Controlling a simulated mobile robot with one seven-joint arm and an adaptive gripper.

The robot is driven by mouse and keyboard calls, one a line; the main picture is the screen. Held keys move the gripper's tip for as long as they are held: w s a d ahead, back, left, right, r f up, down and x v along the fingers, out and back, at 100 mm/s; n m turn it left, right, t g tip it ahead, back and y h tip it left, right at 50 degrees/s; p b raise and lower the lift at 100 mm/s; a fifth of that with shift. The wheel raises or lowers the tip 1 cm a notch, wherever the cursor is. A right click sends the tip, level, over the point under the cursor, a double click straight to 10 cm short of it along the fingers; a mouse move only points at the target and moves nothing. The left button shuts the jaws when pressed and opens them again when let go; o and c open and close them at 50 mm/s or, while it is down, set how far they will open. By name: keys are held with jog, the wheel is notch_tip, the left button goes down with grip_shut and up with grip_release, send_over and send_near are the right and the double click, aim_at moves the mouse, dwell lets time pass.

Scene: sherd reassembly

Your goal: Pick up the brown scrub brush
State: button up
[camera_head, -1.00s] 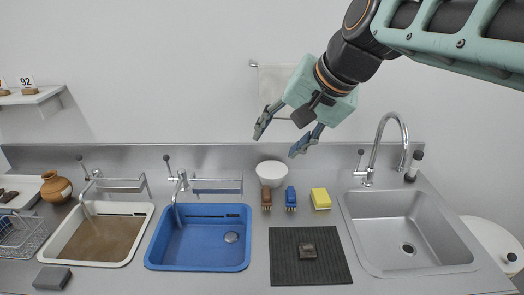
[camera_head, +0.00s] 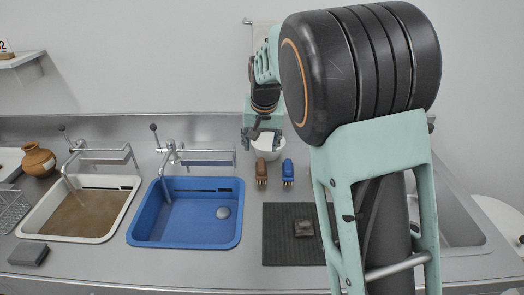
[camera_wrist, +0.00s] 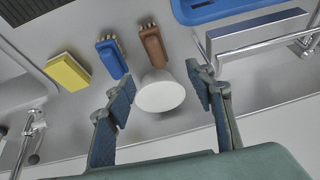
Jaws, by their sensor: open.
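The brown scrub brush (camera_head: 261,171) lies on the counter between the blue basin and the dark mat, just left of a blue brush (camera_head: 288,172). In the wrist view the brown brush (camera_wrist: 153,46) lies beyond the white bowl, with its pale bristles at the far end.
A white bowl (camera_wrist: 160,93) stands close to the brown brush. A yellow sponge (camera_wrist: 68,73) lies past the blue brush. The blue basin (camera_head: 187,238) is at left and a ribbed dark mat (camera_head: 285,250) in front. A tap with a rail (camera_wrist: 262,42) stands near my gripper.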

aim_at(261, 165)
jog(key=shift+n+h, duration=0.3)
jog(key=x, duration=0.9)
jog(key=shift+s+d+f, duration=0.1)
jog(key=shift+d+f, duration=0.05)
jog(key=shift+f, duration=0.15)
jog(key=shift+x, duration=3.05)
jog(key=c, duration=1.2)
jog(key=shift+c, duration=0.4)
jog(key=shift+r, duration=0.15)
